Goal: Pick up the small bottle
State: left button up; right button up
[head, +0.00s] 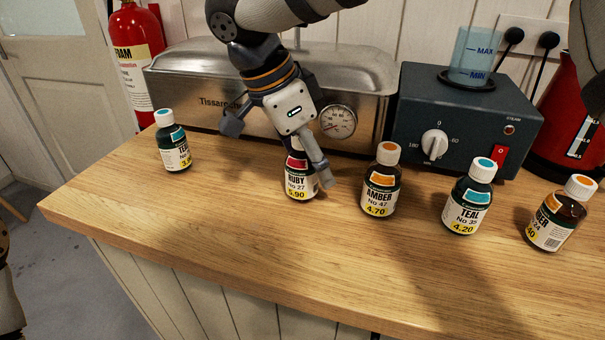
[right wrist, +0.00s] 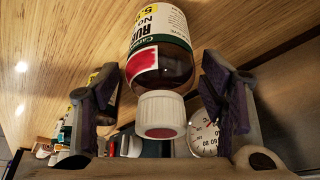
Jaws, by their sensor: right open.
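Several small dark bottles with white caps stand on the wooden worktop. The ruby one (head: 301,184), labelled No 27, stands near the middle, its cap partly hidden by my right gripper (head: 277,147). That gripper is open, one finger left of the bottle and the other at its right in the head view. In the right wrist view the ruby bottle (right wrist: 160,62) has its cap between the spread fingers of my gripper (right wrist: 168,100), with gaps on both sides. An amber bottle (head: 380,193) and a teal bottle (head: 465,210) stand to the right. My left gripper is out of view.
Another teal bottle (head: 174,150) stands at far left and another amber one (head: 547,230) at far right. Behind are a metal steamer box (head: 190,85) with a dial, a blue-grey control box (head: 410,100) and a red kettle (head: 560,130). The front worktop (head: 200,230) is clear.

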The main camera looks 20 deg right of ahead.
jog(key=c, duration=1.3)
jog(key=shift+r, duration=0.1)
jog(key=shift+c, duration=0.2)
